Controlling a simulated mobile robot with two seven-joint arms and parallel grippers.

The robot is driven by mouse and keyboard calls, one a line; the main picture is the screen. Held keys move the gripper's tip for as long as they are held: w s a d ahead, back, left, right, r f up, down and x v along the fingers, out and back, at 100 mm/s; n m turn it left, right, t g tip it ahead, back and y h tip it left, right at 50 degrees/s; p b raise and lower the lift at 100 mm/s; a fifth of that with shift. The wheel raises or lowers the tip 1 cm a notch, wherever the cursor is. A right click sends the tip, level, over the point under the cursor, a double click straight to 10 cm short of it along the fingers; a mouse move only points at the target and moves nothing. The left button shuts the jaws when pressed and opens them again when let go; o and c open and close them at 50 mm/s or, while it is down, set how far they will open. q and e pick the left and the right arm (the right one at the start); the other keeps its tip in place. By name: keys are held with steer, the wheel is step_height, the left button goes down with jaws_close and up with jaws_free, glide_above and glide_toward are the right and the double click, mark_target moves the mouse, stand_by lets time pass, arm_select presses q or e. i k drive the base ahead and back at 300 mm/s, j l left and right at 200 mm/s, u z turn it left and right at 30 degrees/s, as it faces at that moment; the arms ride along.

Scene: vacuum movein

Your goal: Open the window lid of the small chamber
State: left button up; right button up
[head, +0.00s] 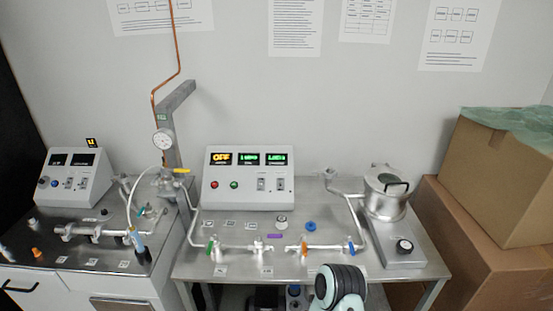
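The small chamber (385,206) is a round metal pot on the right part of the steel bench. Its round lid (378,174) lies on top and looks shut, with a dark handle or frame (398,187) on it. The window itself is too small to make out. Neither of my grippers is in view. A black and pale rounded part at the bottom centre looks like a link of my arm, low in front of the bench's front edge and apart from the chamber.
A pipe (352,207) with colored valves runs left of the chamber. The control box (248,180) is at the back. Cardboard boxes (495,170) crowd the right. Bare steel bench (330,263) lies at front.

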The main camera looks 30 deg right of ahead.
mark_target(406, 188)
steer(key=z, duration=1.85)
steer(key=l+u, duration=0.35)
steer(key=l, duration=0.25)
